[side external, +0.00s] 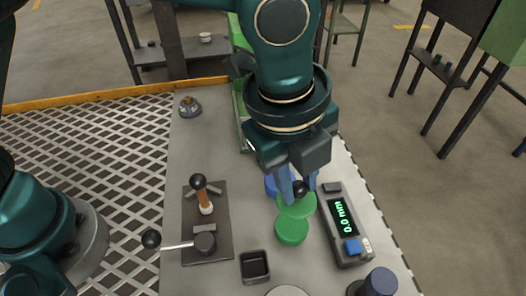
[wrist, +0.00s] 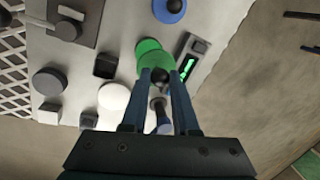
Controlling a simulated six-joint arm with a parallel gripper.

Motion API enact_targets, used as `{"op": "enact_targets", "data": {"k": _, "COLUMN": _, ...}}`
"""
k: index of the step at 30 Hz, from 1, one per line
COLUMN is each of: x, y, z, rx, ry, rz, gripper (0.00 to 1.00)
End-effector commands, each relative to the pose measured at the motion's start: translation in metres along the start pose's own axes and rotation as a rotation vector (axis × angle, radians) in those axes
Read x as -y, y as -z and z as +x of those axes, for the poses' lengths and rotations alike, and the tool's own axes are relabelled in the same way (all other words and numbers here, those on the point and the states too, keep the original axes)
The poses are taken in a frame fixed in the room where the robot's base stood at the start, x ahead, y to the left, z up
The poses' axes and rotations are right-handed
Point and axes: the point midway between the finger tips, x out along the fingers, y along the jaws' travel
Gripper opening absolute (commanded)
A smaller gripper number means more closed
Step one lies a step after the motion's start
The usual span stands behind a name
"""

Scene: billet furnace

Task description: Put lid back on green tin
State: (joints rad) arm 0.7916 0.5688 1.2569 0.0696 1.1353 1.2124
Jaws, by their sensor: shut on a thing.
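My gripper (side external: 300,190) is shut on the black knob (wrist: 160,76) of a green lid (side external: 297,206). In the wrist view the lid (wrist: 157,61) hangs flat below the fingertips. The green tin (side external: 291,229) stands on the bench, just below the lid in the side view. The lid partly covers the tin (wrist: 148,45) in the wrist view, and the two look offset. The lid seems to be above the tin, but the height of the gap cannot be told.
A blue round lid or tin (wrist: 169,8) stands behind the green one. A gauge with a green readout (side external: 344,220) lies close on the right. A black open box (side external: 254,266) is in front, and a lever plate (side external: 214,226) is on the left. A white disc (wrist: 114,97) is nearby.

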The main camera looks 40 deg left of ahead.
Motion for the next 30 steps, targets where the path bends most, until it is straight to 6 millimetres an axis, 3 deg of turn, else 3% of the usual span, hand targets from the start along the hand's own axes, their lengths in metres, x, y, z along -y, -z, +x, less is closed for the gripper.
{"op": "enact_targets", "data": {"k": 21, "x": -0.011, "y": 0.001, "z": 0.054, "rx": 0.001, "ry": -0.001, "rz": 0.001, "gripper": 0.0}}
{"op": "enact_targets", "data": {"k": 30, "x": -0.013, "y": 0.001, "z": 0.062, "rx": 0.0, "ry": 0.0, "rz": 0.001, "gripper": 0.0}}
